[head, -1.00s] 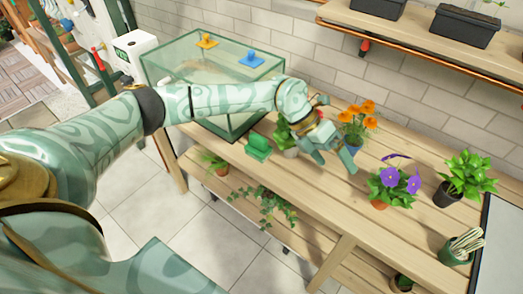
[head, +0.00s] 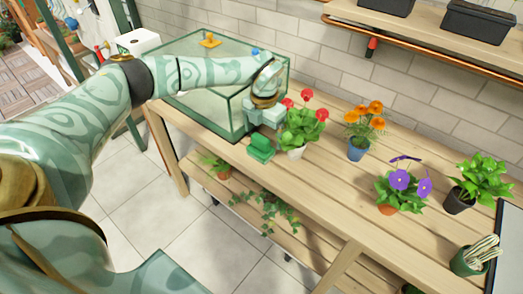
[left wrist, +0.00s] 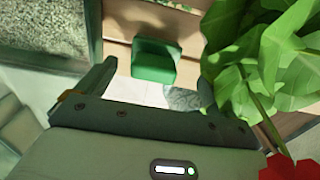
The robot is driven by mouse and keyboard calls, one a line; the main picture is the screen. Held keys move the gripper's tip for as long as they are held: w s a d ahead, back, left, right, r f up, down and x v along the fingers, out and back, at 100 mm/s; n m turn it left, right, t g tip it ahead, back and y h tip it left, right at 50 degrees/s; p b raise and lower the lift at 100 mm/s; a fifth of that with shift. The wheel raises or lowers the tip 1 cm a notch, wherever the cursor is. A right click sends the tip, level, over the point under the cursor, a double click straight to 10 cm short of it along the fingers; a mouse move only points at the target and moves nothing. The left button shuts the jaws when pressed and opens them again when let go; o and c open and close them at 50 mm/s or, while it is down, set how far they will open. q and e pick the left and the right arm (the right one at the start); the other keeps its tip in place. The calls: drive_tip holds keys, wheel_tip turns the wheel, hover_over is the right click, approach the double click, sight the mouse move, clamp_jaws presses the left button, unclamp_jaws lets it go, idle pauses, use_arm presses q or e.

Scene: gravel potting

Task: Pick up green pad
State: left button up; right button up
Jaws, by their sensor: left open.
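The green pad (head: 261,149) sits on the wooden bench, near its front edge and just right of the glass tank. It also shows in the left wrist view (left wrist: 153,62), past the fingertips and roughly between them. My left gripper (head: 262,124) is above and behind the pad, beside the tank's right side. In the left wrist view my left gripper (left wrist: 154,90) has its fingers apart with nothing held between them. My right gripper is not in view.
The glass tank (head: 205,114) stands close on the left, with a yellow piece (head: 210,40) on top. A red-flowered plant (head: 301,128) stands close on the right, its leaves near my gripper. Orange (head: 363,130) and purple-flowered (head: 398,186) plants stand farther right.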

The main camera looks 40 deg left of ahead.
sight(260, 145)
use_arm(q)
drive_tip(key=f, duration=0.1)
drive_tip(key=f+b, duration=0.1)
drive_tip(key=f, duration=0.1)
drive_tip(key=f+b, duration=0.1)
drive_tip(key=f, duration=0.1)
drive_tip(key=shift+s+a+f, duration=0.2)
drive_tip(key=shift+s+a, duration=0.1)
drive_tip(key=shift+a, duration=0.1)
drive_tip(key=shift+r, duration=0.15)
drive_tip(key=c, duration=1.2)
drive_tip(key=shift+o, duration=0.2)
drive_tip(key=shift+r, duration=0.1)
drive_tip(key=r+p, duration=0.1)
drive_tip(key=r, duration=0.1)
drive_tip(key=r+p, duration=0.1)
drive_tip(key=r, duration=0.1)
drive_tip(key=shift+s+d+r, duration=0.2)
drive_tip(key=s+d+r+p, duration=0.5)
drive_tip(key=s+d+r, duration=0.2)
drive_tip(key=s, duration=0.4)
drive_tip(key=shift+s+r, duration=0.3)
drive_tip(key=shift+r, duration=0.45)
drive_tip(key=o, duration=0.5)
drive_tip(key=shift+c, duration=1.5)
